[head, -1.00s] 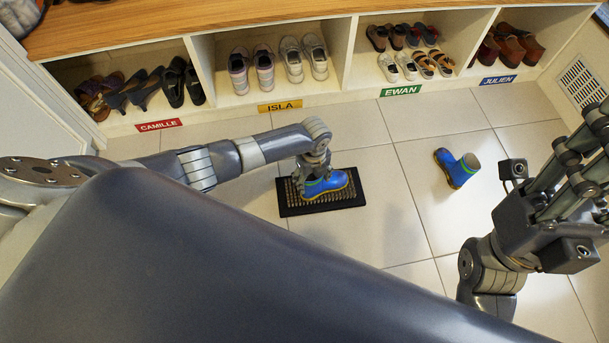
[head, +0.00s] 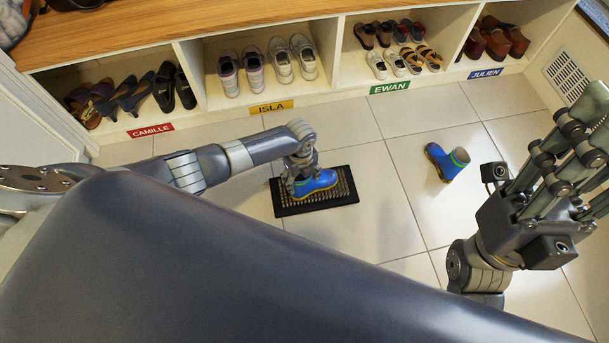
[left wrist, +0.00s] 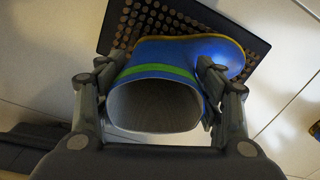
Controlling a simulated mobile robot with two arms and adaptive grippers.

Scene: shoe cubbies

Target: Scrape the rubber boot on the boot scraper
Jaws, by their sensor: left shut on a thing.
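My left gripper (head: 303,180) is shut on a blue rubber boot (head: 320,182) over the boot scraper. The left wrist view shows the boot (left wrist: 190,50) from above, with a green band, a yellowish sole edge and an open top towards me. The fingers (left wrist: 157,90) grip the shaft from both sides. The boot scraper (head: 318,209) is a black mat with brown bristles on the floor; it also shows in the left wrist view (left wrist: 108,42). The sole's contact with the bristles is hidden. My right gripper (head: 590,150) is raised at the right edge, its fingertips partly cut off.
Behind is a wooden-topped cubby shelf (head: 220,20) with several pairs of shoes and name labels. The tiles between scraper and second boot are clear.

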